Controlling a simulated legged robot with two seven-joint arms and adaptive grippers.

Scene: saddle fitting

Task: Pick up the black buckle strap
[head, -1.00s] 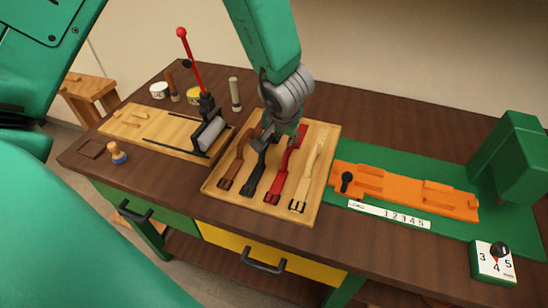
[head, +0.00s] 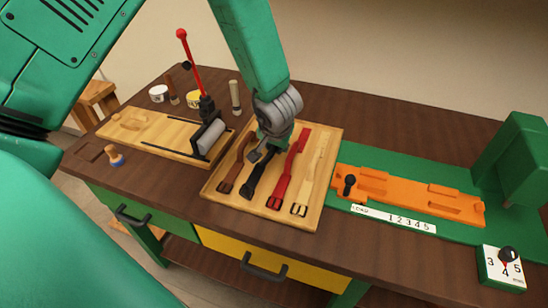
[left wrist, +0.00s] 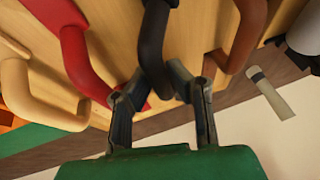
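The black buckle strap (head: 259,178) lies in the wooden tray (head: 232,203), between a brown strap (head: 236,165) and a red strap (head: 288,175). Its buckle end points to the near edge. My left gripper (head: 264,150) is low over the far end of the black strap and hides that end. In the left wrist view my gripper's two fingers (left wrist: 160,82) are apart, with the raised curve of the black strap (left wrist: 154,45) between or just beyond their tips. I cannot tell whether they touch it. My right gripper is not in view.
A cream strap (head: 313,175) lies at the tray's right. A wooden press board (head: 135,131) with a red-knobbed lever (head: 191,65) stands to the left. An orange fixture (head: 410,193) on a green base is at the right. Yellow and green drawers are below.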

